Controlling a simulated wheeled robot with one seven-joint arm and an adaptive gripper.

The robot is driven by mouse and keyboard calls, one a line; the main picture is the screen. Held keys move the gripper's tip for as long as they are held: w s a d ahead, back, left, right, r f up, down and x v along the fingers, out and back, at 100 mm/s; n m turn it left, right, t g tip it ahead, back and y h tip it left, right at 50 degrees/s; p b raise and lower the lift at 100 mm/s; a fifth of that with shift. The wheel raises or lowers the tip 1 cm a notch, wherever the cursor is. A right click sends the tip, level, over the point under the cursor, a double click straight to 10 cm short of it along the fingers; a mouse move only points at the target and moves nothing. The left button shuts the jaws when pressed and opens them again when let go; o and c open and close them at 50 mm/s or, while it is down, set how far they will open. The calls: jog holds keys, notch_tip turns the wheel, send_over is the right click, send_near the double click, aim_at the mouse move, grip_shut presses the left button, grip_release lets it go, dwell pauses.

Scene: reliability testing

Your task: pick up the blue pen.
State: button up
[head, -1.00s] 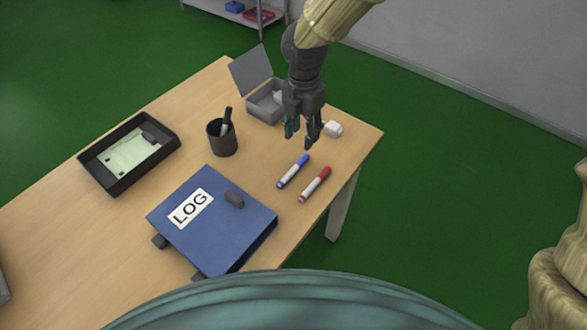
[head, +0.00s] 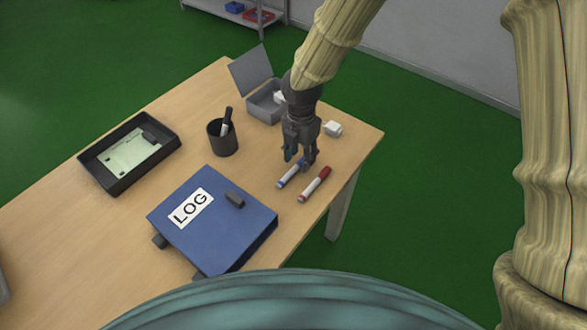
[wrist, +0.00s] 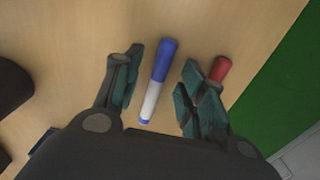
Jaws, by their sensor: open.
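The blue pen (head: 288,178), a white marker with a blue cap, lies on the wooden table. In the head view my gripper (head: 301,163) is above it and hides part of its capped end. In the wrist view the blue pen (wrist: 155,84) lies lengthwise between my two open fingers (wrist: 160,83), with a gap on each side. My gripper is open and empty. I cannot tell exactly how high the fingertips are above the table.
A red-capped marker (head: 314,184) lies close on the right; it also shows beside the right finger in the wrist view (wrist: 220,69). A blue LOG binder (head: 225,225), a black pen cup (head: 222,140), a grey open box (head: 262,107) and a black tray (head: 98,178) stand nearby.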

jog(key=shift+f, duration=0.7)
jog(key=c, duration=0.9)
